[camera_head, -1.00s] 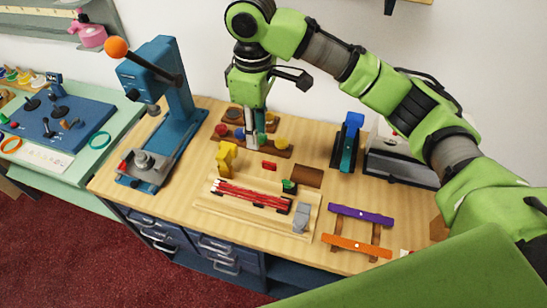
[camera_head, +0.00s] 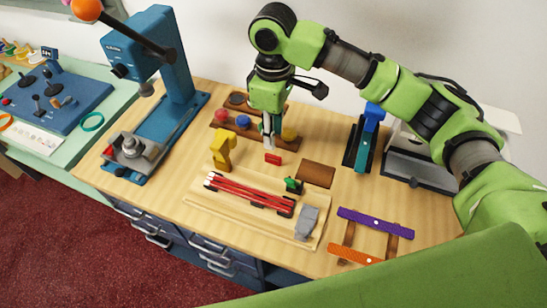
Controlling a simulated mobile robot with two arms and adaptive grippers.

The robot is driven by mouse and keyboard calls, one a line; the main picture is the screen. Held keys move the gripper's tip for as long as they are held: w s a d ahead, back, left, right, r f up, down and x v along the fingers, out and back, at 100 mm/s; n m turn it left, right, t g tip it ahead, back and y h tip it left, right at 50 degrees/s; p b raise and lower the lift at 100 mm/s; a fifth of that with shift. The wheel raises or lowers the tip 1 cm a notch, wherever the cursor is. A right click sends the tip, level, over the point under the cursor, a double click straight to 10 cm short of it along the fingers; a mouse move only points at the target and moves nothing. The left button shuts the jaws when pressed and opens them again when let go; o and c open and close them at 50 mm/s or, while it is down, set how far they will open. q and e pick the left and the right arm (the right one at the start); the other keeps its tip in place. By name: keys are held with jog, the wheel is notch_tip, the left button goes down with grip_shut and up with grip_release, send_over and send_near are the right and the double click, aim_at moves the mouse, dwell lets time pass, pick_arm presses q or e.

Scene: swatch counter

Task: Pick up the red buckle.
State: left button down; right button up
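The red buckle (camera_head: 273,159) is a small red piece lying on the wooden counter, left of a brown pad and behind the wooden jig. My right gripper (camera_head: 269,147) points down from above, its pale fingertips just behind and above the buckle in the picture. The fingers are seen nearly edge-on, so their gap and any contact with the buckle cannot be made out. My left gripper is not in view.
The yellow block (camera_head: 222,151), the jig with red rods (camera_head: 252,193) and a green piece (camera_head: 293,185) stand close by. Behind is a rack with coloured knobs (camera_head: 243,122). A blue press (camera_head: 160,70) stands left, a blue-teal tool (camera_head: 366,135) right.

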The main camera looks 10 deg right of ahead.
aim_at(273, 156)
notch_tip(273, 156, down, 4)
jog(key=shift+w+d+r, duration=0.1)
jog(key=shift+r, duration=0.15)
jog(key=shift+w+f+p, duration=0.1)
jog(key=shift+f+p, duration=0.25)
jog(key=shift+f, duration=0.25)
notch_tip(273, 156, down, 4)
jog(key=shift+w+f+p, duration=0.1)
jog(key=shift+p, duration=0.35)
grip_shut()
